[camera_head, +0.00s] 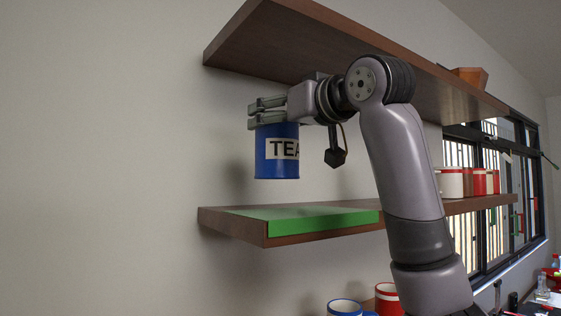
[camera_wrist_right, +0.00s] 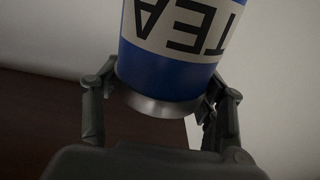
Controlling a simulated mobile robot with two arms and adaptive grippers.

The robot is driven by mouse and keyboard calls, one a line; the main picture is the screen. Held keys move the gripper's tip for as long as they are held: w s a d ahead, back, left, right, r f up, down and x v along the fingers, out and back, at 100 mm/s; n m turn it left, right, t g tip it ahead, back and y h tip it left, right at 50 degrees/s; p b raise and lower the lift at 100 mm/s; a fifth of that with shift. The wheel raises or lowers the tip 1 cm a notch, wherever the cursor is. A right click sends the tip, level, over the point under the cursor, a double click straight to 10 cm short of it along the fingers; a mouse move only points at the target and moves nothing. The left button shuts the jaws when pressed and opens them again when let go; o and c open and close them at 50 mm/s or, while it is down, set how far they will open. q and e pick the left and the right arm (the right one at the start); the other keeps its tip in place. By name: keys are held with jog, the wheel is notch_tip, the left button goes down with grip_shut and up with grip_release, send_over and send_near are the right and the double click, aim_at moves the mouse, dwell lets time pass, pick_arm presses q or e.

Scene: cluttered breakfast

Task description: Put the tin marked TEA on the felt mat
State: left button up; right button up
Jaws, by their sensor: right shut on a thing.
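The blue tin marked TEA (camera_head: 277,160) hangs upright in my right gripper (camera_head: 266,114), which is shut on its top. The tin is in the air above the left part of the green felt mat (camera_head: 325,221), with a clear gap below it. In the right wrist view the tin (camera_wrist_right: 178,60) shows upside down between the two fingers (camera_wrist_right: 160,110). The mat lies on the left end of the lower wooden shelf and hangs over its front edge. My left gripper is not in view.
An upper shelf (camera_head: 300,45) runs just above my right gripper. White and red tins (camera_head: 478,182) stand on the lower shelf, right of my arm. A blue-and-white container (camera_head: 344,307) and a red one (camera_head: 388,298) are below. The visible mat is bare.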

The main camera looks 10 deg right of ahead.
aim_at(277, 149)
jog(key=shift+f, duration=0.5)
jog(key=shift+w+f, duration=0.2)
jog(key=shift+f, duration=0.1)
notch_tip(277, 149, down, 3)
jog(key=shift+a+f, duration=0.1)
jog(key=shift+a, duration=0.05)
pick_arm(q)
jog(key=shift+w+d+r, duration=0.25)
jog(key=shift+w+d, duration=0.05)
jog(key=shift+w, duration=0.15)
pick_arm(e)
jog(key=shift+f, duration=0.35)
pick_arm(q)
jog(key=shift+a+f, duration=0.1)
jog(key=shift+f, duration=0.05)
pick_arm(e)
jog(key=shift+f, duration=0.15)
jog(key=o, duration=1.6)
jog(key=shift+c, duration=0.2)
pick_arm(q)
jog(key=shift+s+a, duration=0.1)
pick_arm(e)
jog(key=shift+s, duration=0.15)
